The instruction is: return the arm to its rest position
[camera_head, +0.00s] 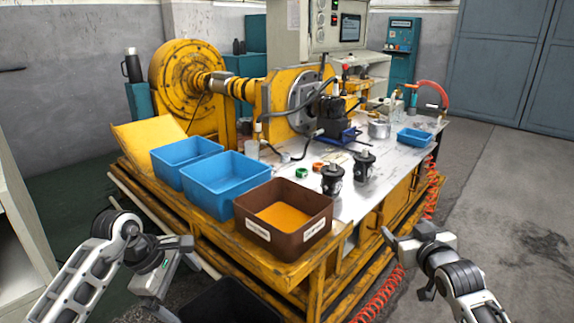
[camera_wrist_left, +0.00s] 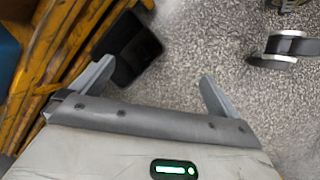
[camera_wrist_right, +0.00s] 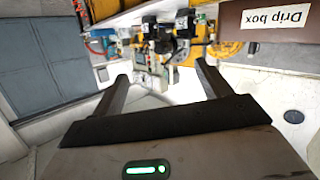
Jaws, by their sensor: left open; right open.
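My left arm (camera_head: 84,278) comes in at the lower left, in front of the yellow bench. Its gripper shows in the left wrist view (camera_wrist_left: 156,74), with its fingers apart and nothing between them, over the speckled floor. My right arm (camera_head: 466,282) comes in at the lower right. Its gripper (camera_head: 404,263) is open and empty beside the bench's right front, over the floor. In the right wrist view (camera_wrist_right: 160,72) its two fingers are spread, with the bench and its parts beyond them. Neither gripper touches anything that I can see.
The yellow bench (camera_head: 297,270) bears a brown drip box (camera_head: 310,221), blue bins (camera_head: 226,184) and two black motor parts (camera_head: 332,180). A black bin (camera_head: 232,302) stands low between my arms. A coiled red hose (camera_head: 380,295) hangs at the bench's right side. Floor (camera_head: 510,200) at right is clear.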

